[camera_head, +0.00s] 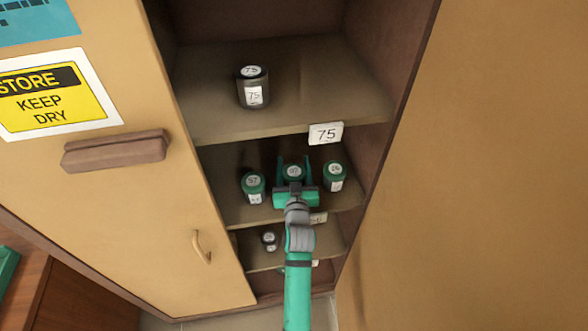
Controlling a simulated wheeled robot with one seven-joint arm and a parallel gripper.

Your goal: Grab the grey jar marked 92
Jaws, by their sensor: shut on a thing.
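My gripper (294,180) reaches into the middle shelf of the open cabinet. It is shut on the middle jar (293,171), with one finger on each side. That jar has a pale round label on its lid, and the number is too small to read surely. My gripper hides its front. A green jar (254,182) marked 57 stands to the left. Another green jar (334,171) stands to the right, its number unclear. A grey jar (252,88) marked 75 is alone on the upper shelf. A small dark jar (269,238) sits on a lower shelf, its label unreadable.
The upper shelf (215,115) edge, with a 75 tag (326,134), overhangs the middle shelf (232,212). The cabinet's side wall (392,60) is close on the right. A door panel (95,190) with a handle stands left. The neighbouring jars are close beside my gripper.

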